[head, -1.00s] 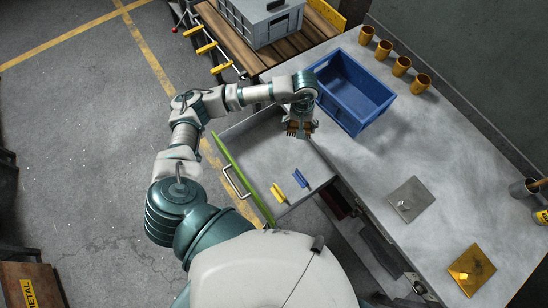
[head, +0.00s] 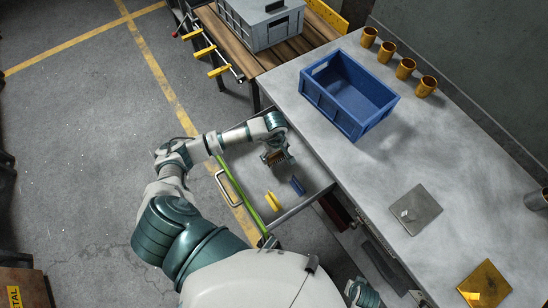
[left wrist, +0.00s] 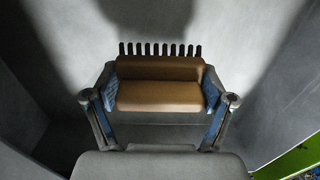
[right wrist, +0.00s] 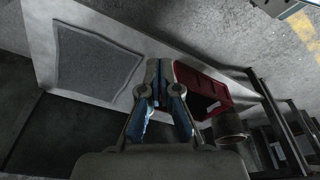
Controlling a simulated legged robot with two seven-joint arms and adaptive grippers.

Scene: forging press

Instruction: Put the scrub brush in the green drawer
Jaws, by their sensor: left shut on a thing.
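The scrub brush (head: 279,160) has a brown body and dark bristles. In the left wrist view, the brush (left wrist: 160,95) lies crosswise between both blue-padded fingers. My left gripper (head: 276,156) is shut on it, over the far end of the open drawer. The drawer has a green front (head: 238,192) with a metal handle. Its green edge also shows in the left wrist view (left wrist: 292,160). I cannot tell whether the brush touches the drawer floor. My right gripper (right wrist: 160,70) has its fingertips together with nothing visible between them; it is low beside the bench.
A yellow piece (head: 272,200) and a blue piece (head: 297,186) lie in the drawer. On the bench are a blue crate (head: 345,95), several brass cups (head: 405,68), a grey plate (head: 415,212) and a gold plate (head: 483,285). A red bin (right wrist: 205,88) shows in the right wrist view.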

